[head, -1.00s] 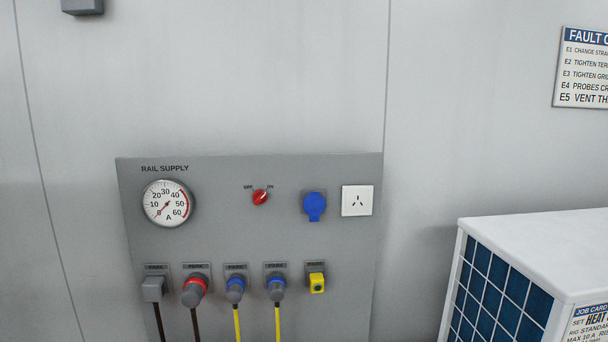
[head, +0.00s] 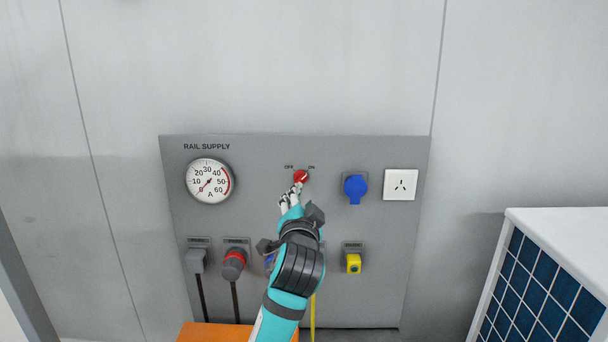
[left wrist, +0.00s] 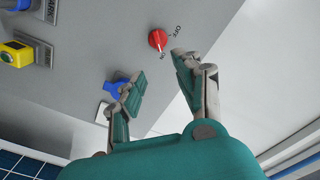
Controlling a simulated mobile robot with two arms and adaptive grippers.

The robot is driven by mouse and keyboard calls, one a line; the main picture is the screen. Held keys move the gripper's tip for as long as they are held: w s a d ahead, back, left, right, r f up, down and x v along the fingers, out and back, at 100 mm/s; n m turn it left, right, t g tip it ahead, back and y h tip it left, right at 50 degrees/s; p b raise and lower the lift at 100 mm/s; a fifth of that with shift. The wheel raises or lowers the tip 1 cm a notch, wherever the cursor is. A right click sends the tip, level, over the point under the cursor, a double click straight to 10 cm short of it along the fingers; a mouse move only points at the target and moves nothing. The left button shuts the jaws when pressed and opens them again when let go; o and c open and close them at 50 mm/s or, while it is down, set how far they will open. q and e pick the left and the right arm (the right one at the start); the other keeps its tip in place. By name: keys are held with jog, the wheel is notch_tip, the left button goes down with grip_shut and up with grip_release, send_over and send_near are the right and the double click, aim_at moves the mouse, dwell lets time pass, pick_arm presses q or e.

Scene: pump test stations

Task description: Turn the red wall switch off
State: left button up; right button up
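The red wall switch (head: 301,176) is a round knob on the grey RAIL SUPPLY panel (head: 270,153), between the OFF and ON labels. Its white mark points toward ON. It also shows in the left wrist view (left wrist: 157,39), with the mark toward the ON label. My left gripper (head: 292,196) is just below the knob in the head view, and its tips look close to it. In the left wrist view the fingers (left wrist: 158,80) are spread apart with nothing between them, and the knob is beyond the tips. My right gripper is in neither view.
A gauge (head: 210,181) is left of the switch; a blue socket (head: 355,188) and a white outlet (head: 401,184) are right. Parked plugs, including a red-ringed one (head: 234,263), hang below. A white unit (head: 560,222) stands at right. An orange surface (head: 225,332) is below.

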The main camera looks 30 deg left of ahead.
aim_at(303, 178)
pick_arm(q)
jog(key=p+x, duration=0.4)
jog(key=x, duration=0.8)
jog(key=shift+w+a, duration=0.25)
jog(key=shift+w, duration=0.3)
jog(key=shift+w+f, duration=0.1)
grip_shut()
